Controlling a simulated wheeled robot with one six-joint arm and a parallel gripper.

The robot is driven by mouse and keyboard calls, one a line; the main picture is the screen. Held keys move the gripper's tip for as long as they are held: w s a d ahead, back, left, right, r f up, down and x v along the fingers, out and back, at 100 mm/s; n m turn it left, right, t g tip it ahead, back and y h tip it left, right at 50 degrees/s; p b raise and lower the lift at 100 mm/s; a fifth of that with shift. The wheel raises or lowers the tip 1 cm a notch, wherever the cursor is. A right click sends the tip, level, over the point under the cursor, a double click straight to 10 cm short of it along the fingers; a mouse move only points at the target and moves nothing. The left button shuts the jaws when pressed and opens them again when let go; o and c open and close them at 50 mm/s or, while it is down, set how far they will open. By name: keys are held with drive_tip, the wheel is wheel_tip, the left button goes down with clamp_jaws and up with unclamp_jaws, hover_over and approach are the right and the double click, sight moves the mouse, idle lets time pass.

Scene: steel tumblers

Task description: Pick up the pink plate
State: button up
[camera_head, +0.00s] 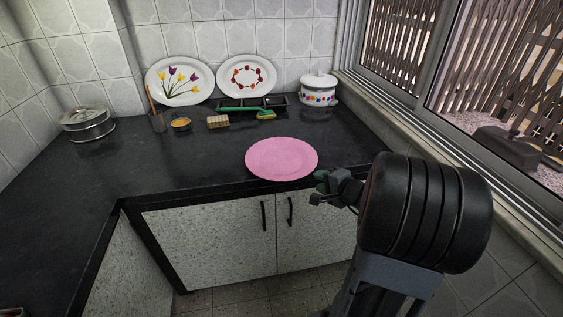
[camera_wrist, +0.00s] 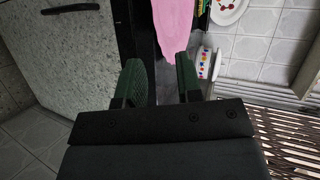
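The pink plate (camera_head: 282,158) is round with a wavy rim and lies flat on the black counter, close to its front edge. In the wrist view the pink plate (camera_wrist: 176,28) shows at the top, just beyond the fingertips. My gripper (camera_head: 322,188) is at the plate's front right, by the counter edge. In the wrist view my gripper (camera_wrist: 161,80) has its two green fingers apart, with nothing held between them. Whether a finger touches the plate cannot be told.
The black counter (camera_head: 190,165) is clear left of the plate. Behind it are a sponge (camera_head: 218,121), a small orange bowl (camera_head: 180,123), a dark divided tray (camera_head: 236,105), two decorated plates and a white lidded pot (camera_head: 319,90). A steel container (camera_head: 87,125) stands left. A window is right.

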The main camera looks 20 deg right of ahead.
drive_tip(key=x, duration=0.8)
drive_tip(key=shift+a, duration=0.3)
drive_tip(key=shift+w+f, duration=0.1)
clamp_jaws()
